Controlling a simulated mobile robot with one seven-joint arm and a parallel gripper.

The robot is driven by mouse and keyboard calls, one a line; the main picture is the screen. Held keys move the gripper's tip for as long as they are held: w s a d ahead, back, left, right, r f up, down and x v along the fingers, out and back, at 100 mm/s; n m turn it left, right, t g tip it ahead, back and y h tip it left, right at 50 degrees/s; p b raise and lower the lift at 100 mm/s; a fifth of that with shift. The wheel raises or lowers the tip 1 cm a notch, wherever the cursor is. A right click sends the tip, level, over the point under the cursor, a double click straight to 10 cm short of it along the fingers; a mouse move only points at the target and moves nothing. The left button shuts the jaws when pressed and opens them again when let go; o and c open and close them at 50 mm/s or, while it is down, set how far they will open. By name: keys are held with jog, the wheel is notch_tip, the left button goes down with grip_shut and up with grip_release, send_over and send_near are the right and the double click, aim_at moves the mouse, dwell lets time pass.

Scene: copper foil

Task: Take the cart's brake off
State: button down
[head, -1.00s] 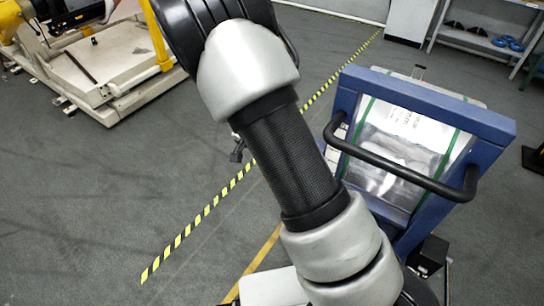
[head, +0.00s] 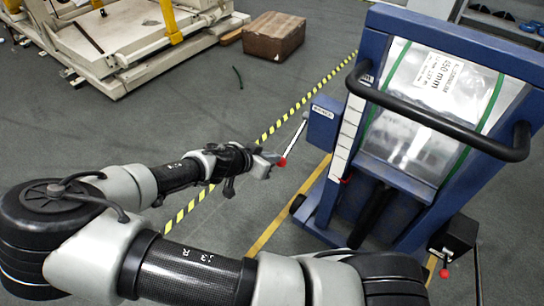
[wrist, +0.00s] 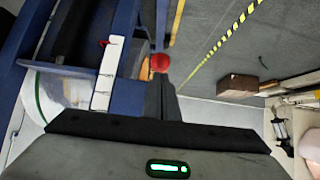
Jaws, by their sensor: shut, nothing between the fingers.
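The cart (head: 376,45) has a blue frame, a black push handle (head: 430,115) and a shiny foil load with a label. A pale lever with a red knob (head: 283,161) slants down from a blue box (head: 323,121) on the cart's left side; the label on the box is too small to read. My gripper (head: 272,161) is shut and empty, its tip right by the red knob. In the wrist view the knob (wrist: 160,62) shows just past the fingertips (wrist: 161,82); I cannot tell whether they touch.
A second red knob (head: 444,273) is on a black box (head: 458,238) at the cart's lower right. A brown box (head: 274,37) and a pale machine base (head: 140,40) stand farther back. Yellow-black tape (head: 300,115) crosses the floor. Open floor lies left of the cart.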

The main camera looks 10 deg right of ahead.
jog(key=shift+w+d+f+b, duration=0.1)
jog(key=shift+f+b, duration=0.35)
jog(key=shift+f, duration=0.55)
